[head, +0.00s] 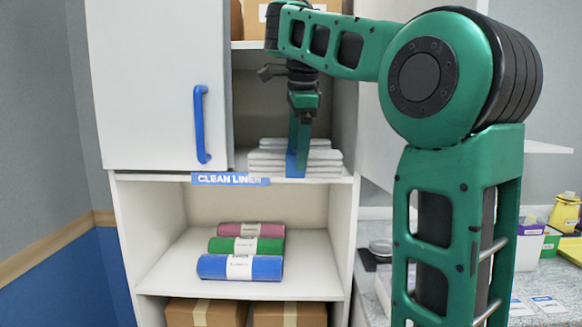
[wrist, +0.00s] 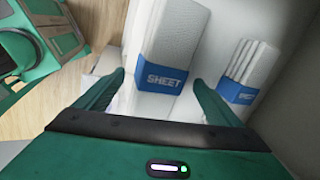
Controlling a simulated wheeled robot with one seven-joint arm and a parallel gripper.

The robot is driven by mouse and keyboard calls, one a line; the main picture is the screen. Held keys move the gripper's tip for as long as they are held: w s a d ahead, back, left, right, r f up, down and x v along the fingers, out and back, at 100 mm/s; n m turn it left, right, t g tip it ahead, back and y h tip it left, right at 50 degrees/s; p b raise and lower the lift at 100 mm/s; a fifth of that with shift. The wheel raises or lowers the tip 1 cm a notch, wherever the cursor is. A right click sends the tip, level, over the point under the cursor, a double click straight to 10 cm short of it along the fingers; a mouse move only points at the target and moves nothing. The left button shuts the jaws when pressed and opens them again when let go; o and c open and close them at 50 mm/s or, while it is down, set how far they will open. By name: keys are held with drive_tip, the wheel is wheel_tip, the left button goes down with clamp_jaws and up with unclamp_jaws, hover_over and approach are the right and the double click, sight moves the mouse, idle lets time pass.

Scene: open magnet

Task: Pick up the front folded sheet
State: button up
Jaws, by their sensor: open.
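Folded white sheets lie on the upper shelf of the open cabinet. The front folded sheet (head: 322,167) has a blue band, partly hidden behind my gripper in the head view. In the wrist view this sheet (wrist: 180,35) is in the middle, its band reading "SHEET". My gripper (head: 298,172) points down at the shelf. In the wrist view my gripper (wrist: 158,78) is open and empty, with a finger to either side of the sheet's lower end. I cannot tell the height gap to the sheet. Another banded white stack (wrist: 245,65) lies to its right in the wrist view.
A white door (head: 150,80) with a blue handle covers the left of the upper cabinet. The shelf edge carries a "CLEAN LINEN" label (head: 230,179). Pink, green and blue rolls (head: 240,267) lie on the shelf below. Cardboard boxes (head: 205,312) stand at the bottom.

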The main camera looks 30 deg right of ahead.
drive_tip(key=shift+a, duration=0.1)
drive_tip(key=shift+x, duration=1.2)
drive_tip(key=shift+a, duration=0.1)
drive_tip(key=shift+c, duration=0.4)
drive_tip(key=c, duration=1.3)
drive_tip(key=shift+r, duration=0.1)
